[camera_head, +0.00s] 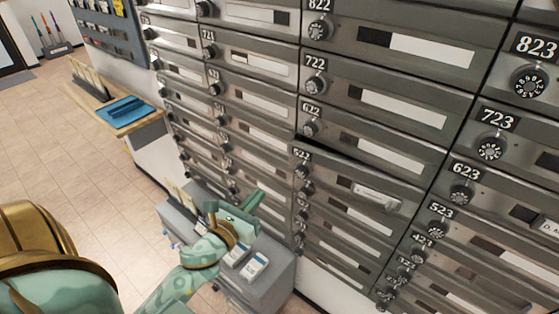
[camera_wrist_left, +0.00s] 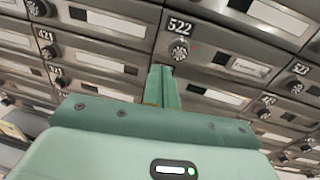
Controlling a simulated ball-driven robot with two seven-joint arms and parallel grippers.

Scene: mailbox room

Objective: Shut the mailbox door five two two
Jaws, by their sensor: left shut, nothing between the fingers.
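The grey metal mailbox door 522 (camera_head: 335,178) is in the middle of the wall of boxes in the head view, with a number plate, a round dial and a name label. A dark gap shows along its top edge, so it looks slightly ajar. In the left wrist view door 522 (camera_wrist_left: 205,55) is just beyond the fingers. My green left gripper (camera_head: 252,203) is shut and empty, left of and lower than the door in the head view. Its fingertips (camera_wrist_left: 163,72) appear just below the dial in the wrist view; contact cannot be told. My right gripper is not in view.
Doors 622 (camera_head: 365,140) above and 523 (camera_head: 470,235) to the right look closed. A grey cabinet (camera_head: 270,270) with cards on top stands below my left gripper. A wooden counter (camera_head: 135,122) with a blue tray is at the left. The tiled floor (camera_head: 80,150) is open.

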